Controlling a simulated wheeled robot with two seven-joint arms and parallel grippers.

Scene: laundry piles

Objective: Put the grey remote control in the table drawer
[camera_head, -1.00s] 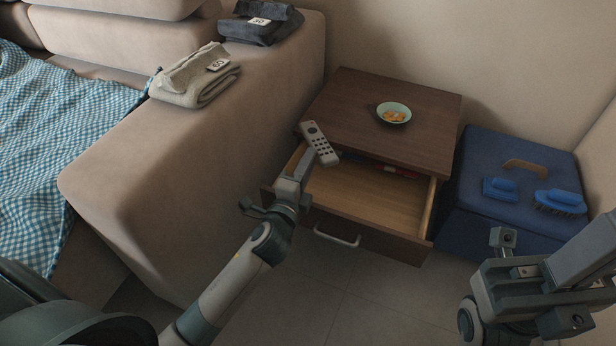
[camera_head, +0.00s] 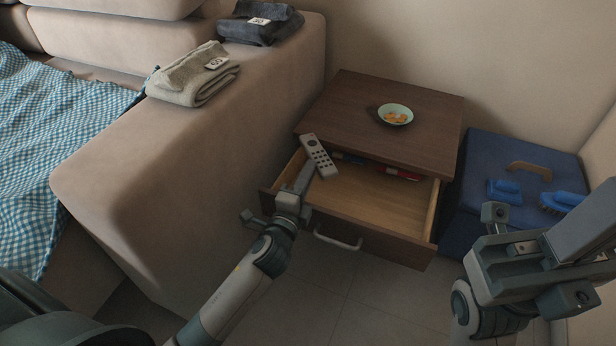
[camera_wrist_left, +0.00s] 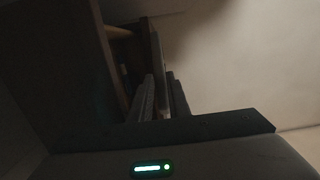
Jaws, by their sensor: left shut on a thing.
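The grey remote control (camera_head: 320,157) has dark buttons and is tilted over the left part of the open drawer, near the tabletop's front edge. My left gripper (camera_head: 305,180) is shut on its lower end. In the left wrist view the gripper's fingers (camera_wrist_left: 160,98) show dark, with a thin edge of the remote (camera_wrist_left: 158,65) between them. The table drawer (camera_head: 385,205) is pulled out from the brown table (camera_head: 420,130), its wooden floor largely bare. My right gripper (camera_head: 500,245) is at the lower right, away from the drawer; its jaw opening is unclear.
A red item (camera_head: 402,174) and a dark blue one lie at the drawer's back. A green bowl (camera_head: 395,114) stands on the table. A blue box (camera_head: 475,195) with brushes is to the right. The sofa arm (camera_head: 200,150), with folded cloths, borders the left.

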